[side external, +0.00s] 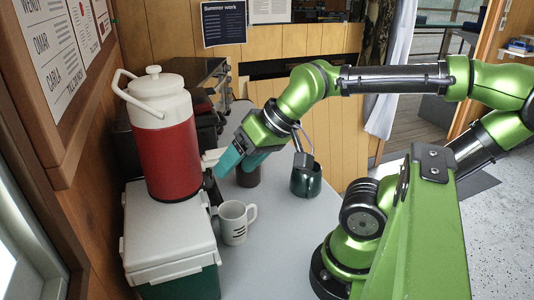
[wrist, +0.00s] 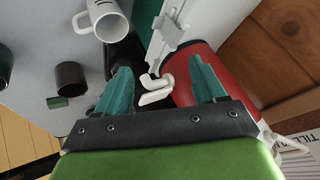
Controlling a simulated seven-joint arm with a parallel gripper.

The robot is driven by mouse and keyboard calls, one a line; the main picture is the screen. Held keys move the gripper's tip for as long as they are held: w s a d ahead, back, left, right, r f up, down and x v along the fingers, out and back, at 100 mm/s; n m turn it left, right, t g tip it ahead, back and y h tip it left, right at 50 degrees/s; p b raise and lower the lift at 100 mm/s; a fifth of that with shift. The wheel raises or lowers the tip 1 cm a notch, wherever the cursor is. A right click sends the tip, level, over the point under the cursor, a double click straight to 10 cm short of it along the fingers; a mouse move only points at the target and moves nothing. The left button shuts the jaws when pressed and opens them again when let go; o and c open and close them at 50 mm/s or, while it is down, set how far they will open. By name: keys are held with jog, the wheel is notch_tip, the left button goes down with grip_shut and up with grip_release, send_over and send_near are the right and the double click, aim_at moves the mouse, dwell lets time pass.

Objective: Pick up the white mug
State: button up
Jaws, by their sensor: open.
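The white mug (side external: 235,222) stands upright on the grey table, right of the cool box, with dark marks on its side and its handle to the right. In the wrist view the white mug (wrist: 106,18) is at the upper left, partly cut off by the top edge. My gripper (side external: 238,160) has teal fingers and is open above the table, behind and higher than the mug, beside the red drinks jug. In the wrist view my gripper (wrist: 162,85) has its fingers apart, with the jug's white tap in view between them. The mug is outside the fingers.
The red and white jug (side external: 168,150) stands on the white-lidded green cool box (side external: 168,222), close left of my gripper. A dark mug (side external: 248,174) and a dark green pot (side external: 306,181) stand farther back. The table in front and right of the white mug is clear.

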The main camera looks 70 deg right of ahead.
aim_at(233, 222)
jog(key=o, duration=0.5)
notch_tip(233, 222, up, 5)
jog(key=d+m+g+y, duration=0.2)
jog(key=d+m+g, duration=0.3)
jog(key=d+m, duration=1.2)
jog(key=f+m, duration=0.1)
jog(key=f, duration=0.7)
jog(key=a+f+m, duration=0.1)
jog(key=f, duration=1.6)
jog(key=shift+s+a+f+m, duration=0.25)
jog(key=shift+a+f+m, duration=0.05)
jog(key=shift+f+m, duration=0.1)
jog(key=shift+w+a+f, duration=0.1)
jog(key=shift+w+a, duration=0.05)
jog(key=shift+a, duration=0.1)
jog(key=w+a, duration=0.2)
jog(key=a, duration=0.1)
jog(key=w+a, duration=0.1)
jog(key=a, duration=0.2)
jog(key=w+a, duration=0.2)
jog(key=a, duration=0.2)
jog(key=shift+w, duration=0.3)
jog(key=shift+w+a+f, duration=0.1)
jog(key=shift+a+f, duration=0.1)
jog(key=shift+f, duration=0.3)
